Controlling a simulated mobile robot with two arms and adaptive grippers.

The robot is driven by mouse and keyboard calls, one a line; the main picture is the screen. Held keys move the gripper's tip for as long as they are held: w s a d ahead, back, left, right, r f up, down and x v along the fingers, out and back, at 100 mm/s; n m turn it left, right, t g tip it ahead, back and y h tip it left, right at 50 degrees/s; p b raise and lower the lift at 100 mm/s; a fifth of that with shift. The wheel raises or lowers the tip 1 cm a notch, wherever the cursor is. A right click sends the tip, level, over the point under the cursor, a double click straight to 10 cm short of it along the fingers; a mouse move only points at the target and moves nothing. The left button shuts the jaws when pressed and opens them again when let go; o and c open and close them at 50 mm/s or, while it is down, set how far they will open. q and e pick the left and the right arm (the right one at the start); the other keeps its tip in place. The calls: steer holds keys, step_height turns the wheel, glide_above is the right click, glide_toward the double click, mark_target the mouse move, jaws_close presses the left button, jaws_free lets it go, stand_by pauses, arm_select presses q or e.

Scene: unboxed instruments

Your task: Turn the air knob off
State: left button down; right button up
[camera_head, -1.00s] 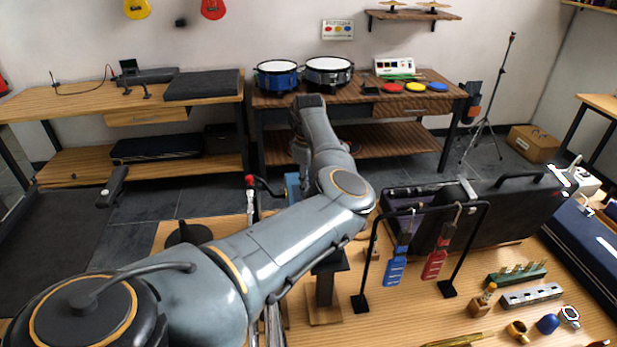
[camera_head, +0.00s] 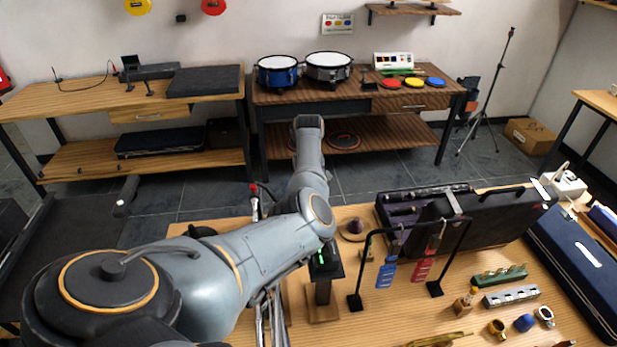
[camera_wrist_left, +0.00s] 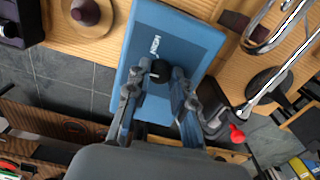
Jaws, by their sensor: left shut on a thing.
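A blue box (camera_wrist_left: 185,35) with white lettering on its face shows in the left wrist view. A round black knob (camera_wrist_left: 160,69) sits on this face. My left gripper (camera_wrist_left: 158,76) has its two fingers on either side of the knob and is shut on it. Which way the knob is turned cannot be told. In the head view my left arm reaches across the table and hides the blue box, the knob and my left gripper. My right gripper is in neither current view.
A stand with a black top and green lights (camera_head: 324,262) is right of my arm. A black rack (camera_head: 407,238) holds blue and red tags. An open dark case (camera_head: 480,222) lies behind it. A red-tipped part (camera_wrist_left: 237,134) is close to my left gripper.

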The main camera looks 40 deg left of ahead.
arm_select(q)
steer(key=shift+m, duration=0.4)
steer(key=c, duration=1.1)
jaws_free()
steer(key=shift+c, duration=0.2)
step_height(320, 180, up, 12)
steer(key=shift+f, duration=0.1)
